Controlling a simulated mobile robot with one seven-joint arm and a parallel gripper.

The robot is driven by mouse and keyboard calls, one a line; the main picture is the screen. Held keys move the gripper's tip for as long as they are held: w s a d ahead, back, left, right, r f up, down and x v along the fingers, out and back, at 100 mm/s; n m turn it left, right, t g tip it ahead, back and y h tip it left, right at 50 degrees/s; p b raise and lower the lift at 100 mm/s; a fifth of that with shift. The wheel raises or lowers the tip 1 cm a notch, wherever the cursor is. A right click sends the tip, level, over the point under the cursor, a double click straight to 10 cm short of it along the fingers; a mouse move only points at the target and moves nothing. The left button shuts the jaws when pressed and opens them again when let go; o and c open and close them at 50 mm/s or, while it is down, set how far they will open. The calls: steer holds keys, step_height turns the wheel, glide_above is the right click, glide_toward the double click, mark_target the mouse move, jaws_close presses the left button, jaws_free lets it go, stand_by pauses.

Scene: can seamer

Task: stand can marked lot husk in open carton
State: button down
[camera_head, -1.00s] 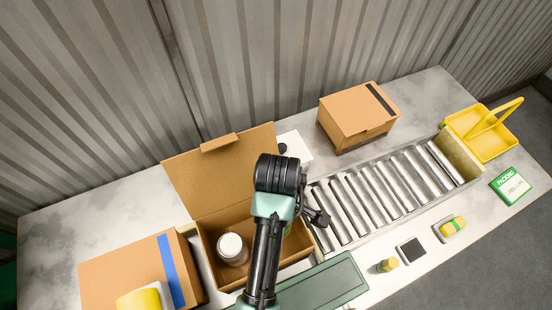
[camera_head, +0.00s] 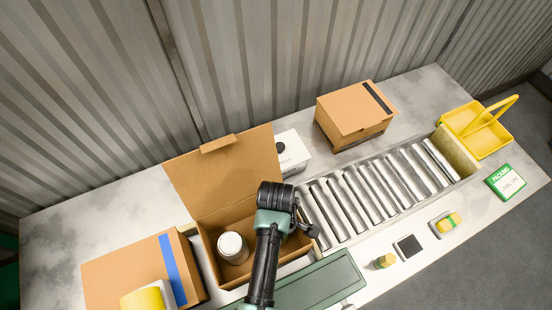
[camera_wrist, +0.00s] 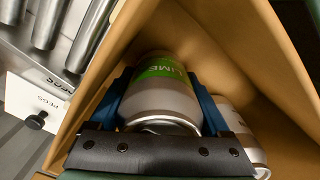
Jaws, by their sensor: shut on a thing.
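In the wrist view my gripper (camera_wrist: 160,95) is shut on a silver can (camera_wrist: 160,102) with a green band, on which I read "LIME". Its blue fingers lie along both sides. No word "husk" is readable. The held can is inside the open carton (camera_head: 210,272), with cardboard walls around it; I cannot tell whether it touches the floor. Another can (camera_head: 233,247), pale-topped, stands upright in the carton's left part. It shows right beside the held can in the wrist view (camera_wrist: 240,132). My arm hides the held can in the head view.
The carton's flap (camera_head: 225,170) stands raised at the back. A white box (camera_head: 291,153) is behind it. A roller conveyor (camera_head: 375,190) runs right, with a closed carton (camera_head: 355,115) behind. A blue-striped carton (camera_head: 130,273) is left; a green panel (camera_head: 310,285) is in front.

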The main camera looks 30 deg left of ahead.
steer(key=shift+f, duration=0.15)
steer(key=shift+c, duration=0.6)
jaws_free()
